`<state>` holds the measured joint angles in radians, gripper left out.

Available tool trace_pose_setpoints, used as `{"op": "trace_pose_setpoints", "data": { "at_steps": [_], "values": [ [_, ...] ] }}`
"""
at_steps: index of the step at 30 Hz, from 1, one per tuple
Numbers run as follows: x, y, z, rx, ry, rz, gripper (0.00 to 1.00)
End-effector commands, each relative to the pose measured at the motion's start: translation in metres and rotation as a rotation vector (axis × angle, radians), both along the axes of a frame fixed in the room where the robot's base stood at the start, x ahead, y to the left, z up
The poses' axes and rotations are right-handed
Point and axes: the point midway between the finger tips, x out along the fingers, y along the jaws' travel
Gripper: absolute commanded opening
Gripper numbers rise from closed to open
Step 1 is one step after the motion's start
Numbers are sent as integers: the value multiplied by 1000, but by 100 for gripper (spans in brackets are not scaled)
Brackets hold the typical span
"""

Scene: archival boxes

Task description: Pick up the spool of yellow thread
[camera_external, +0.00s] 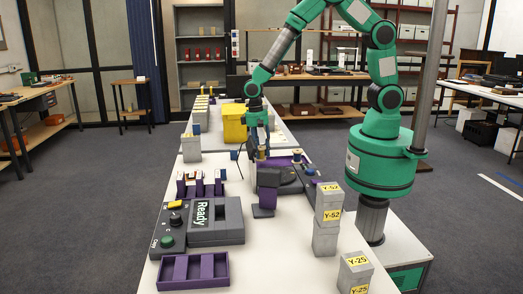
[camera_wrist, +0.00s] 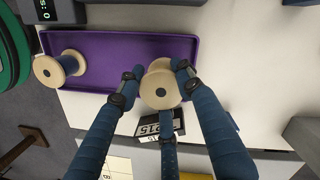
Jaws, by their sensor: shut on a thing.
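My gripper (camera_wrist: 158,90) has dark blue fingers closed around a spool (camera_wrist: 160,88) with pale wooden ends. The wrist view looks down on its round end, so the thread is mostly hidden. In the external view my gripper (camera_external: 261,150) points down at the purple tray area, and a small yellowish spool (camera_external: 262,153) shows between its fingers. The wrist view places the held spool over the near edge of the purple tray (camera_wrist: 115,42); I cannot tell whether it is clear of the surface.
A second spool, with dark blue thread (camera_wrist: 68,64), lies at the tray's left end. Grey boxes marked Y-52 (camera_external: 328,205) stand to the right, and a yellow bin (camera_external: 234,123) stands behind.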

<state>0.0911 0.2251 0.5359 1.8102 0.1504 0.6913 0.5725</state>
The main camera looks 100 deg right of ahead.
Motion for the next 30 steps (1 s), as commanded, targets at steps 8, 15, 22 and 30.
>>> {"op": "trace_pose_setpoints", "data": {
  "at_steps": [8,15,22,30],
  "values": [
    [1,0,47,0,-2,1,9],
    [0,0,71,0,0,1,9],
    [0,0,75,0,1,0,9],
    [0,0,74,0,0,0,9]
  ]
}}
